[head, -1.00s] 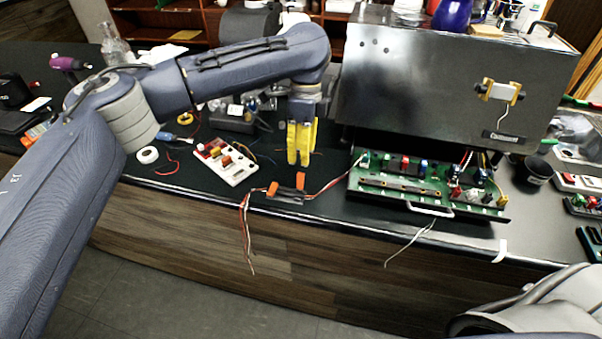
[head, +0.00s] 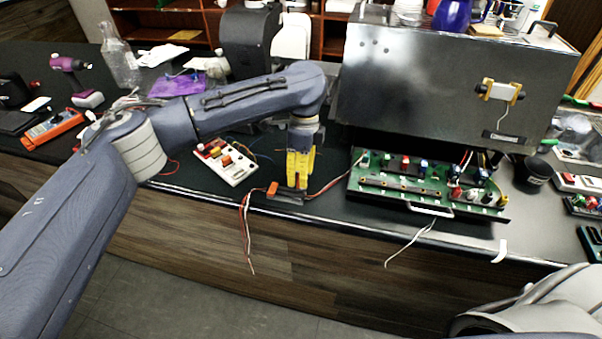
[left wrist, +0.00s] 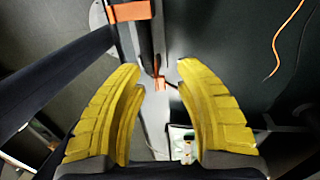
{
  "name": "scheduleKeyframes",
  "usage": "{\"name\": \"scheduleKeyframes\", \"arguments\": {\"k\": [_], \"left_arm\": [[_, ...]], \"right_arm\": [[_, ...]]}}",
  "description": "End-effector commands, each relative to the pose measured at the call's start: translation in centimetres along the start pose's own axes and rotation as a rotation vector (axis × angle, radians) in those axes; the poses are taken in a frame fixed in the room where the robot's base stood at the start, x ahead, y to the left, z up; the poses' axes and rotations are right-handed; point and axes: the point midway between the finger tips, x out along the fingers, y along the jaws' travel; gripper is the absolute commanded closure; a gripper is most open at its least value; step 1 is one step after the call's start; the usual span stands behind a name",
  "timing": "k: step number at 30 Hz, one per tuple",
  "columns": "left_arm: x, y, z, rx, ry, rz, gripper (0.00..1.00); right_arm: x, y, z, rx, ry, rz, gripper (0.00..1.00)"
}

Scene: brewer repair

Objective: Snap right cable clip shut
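The cable clip is a dark block (head: 287,197) with orange levers at the counter's front edge. In the left wrist view, one orange lever (left wrist: 128,12) lies at the top, and a small orange piece (left wrist: 158,83), seemingly the right lever seen edge-on, is between the yellow fingertips. My left gripper points down over the clip's right end, and its fingers (left wrist: 158,66) are apart. Contact with the lever cannot be told. My right gripper is out of view.
Red and white wires (head: 248,232) hang over the counter edge from the clip's left. A red wire runs right to the green circuit board tray (head: 408,201) below the metal brewer (head: 430,90). A white switch board (head: 226,163) lies left of my gripper.

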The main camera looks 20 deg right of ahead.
Motion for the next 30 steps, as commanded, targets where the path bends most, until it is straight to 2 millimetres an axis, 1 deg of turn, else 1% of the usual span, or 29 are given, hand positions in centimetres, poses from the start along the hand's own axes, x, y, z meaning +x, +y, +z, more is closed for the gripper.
{"name": "scheduleKeyframes", "arguments": {"k": [1, 6, 8, 9, 22, 26, 30], "left_arm": [[0.00, 0.00, 0.01, 0.000, 0.000, 0.000, 0.72], [-0.01, 0.00, 0.02, 0.000, 0.000, 0.000, 0.91], [-0.01, 0.00, 0.02, 0.000, 0.000, 0.000, 0.98], [-0.01, 0.00, 0.02, 0.000, 0.000, 0.000, 1.00], [-0.04, 0.09, 0.07, -0.001, 0.000, -0.018, 1.00], [-0.06, 0.33, 0.12, 0.001, -0.001, -0.064, 1.00], [-0.07, 0.75, 0.10, 0.003, -0.001, -0.146, 1.00]], "right_arm": [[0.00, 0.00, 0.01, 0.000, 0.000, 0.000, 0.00], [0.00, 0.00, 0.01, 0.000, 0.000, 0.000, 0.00], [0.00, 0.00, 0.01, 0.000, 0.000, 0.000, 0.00], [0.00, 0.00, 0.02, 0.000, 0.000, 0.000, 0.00], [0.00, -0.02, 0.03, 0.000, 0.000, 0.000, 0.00], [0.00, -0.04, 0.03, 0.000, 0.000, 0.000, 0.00], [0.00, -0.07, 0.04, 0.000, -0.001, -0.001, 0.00]]}}
